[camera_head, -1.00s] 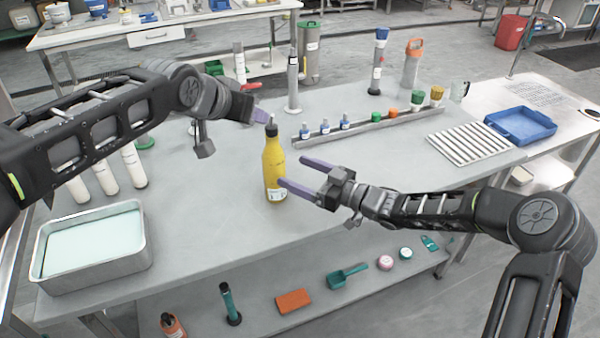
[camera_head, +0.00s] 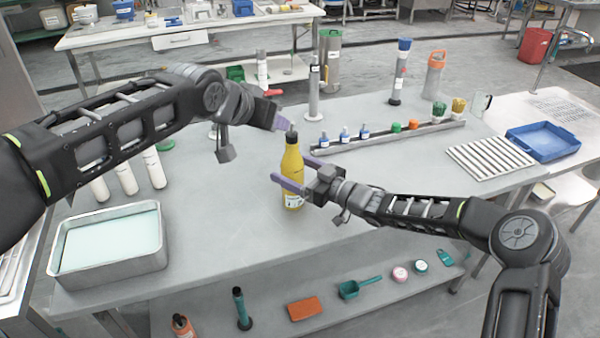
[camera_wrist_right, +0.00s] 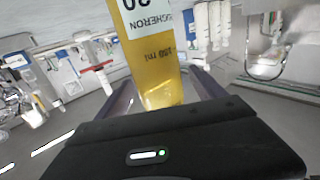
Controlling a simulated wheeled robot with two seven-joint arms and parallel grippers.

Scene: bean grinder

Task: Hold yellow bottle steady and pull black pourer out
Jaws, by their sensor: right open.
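The yellow bottle (camera_head: 293,165) stands upright on the grey table, with a black pourer (camera_head: 291,136) in its top. My right gripper (camera_head: 291,168) is open, its two purple fingers on either side of the bottle's body. In the right wrist view the bottle (camera_wrist_right: 158,75) stands between the spread fingers, its label partly cut off by the frame edge. My left gripper (camera_head: 282,122) is beside the top of the pourer, at its upper left. Whether it touches the pourer, and how wide its fingers are, is not clear.
A grey rack (camera_head: 385,134) with several small bottles lies behind the bottle. A metal tray (camera_head: 110,273) with pale green content stands at the front left, near several white tubes (camera_head: 125,175). A tall grey cylinder (camera_head: 313,90) stands behind.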

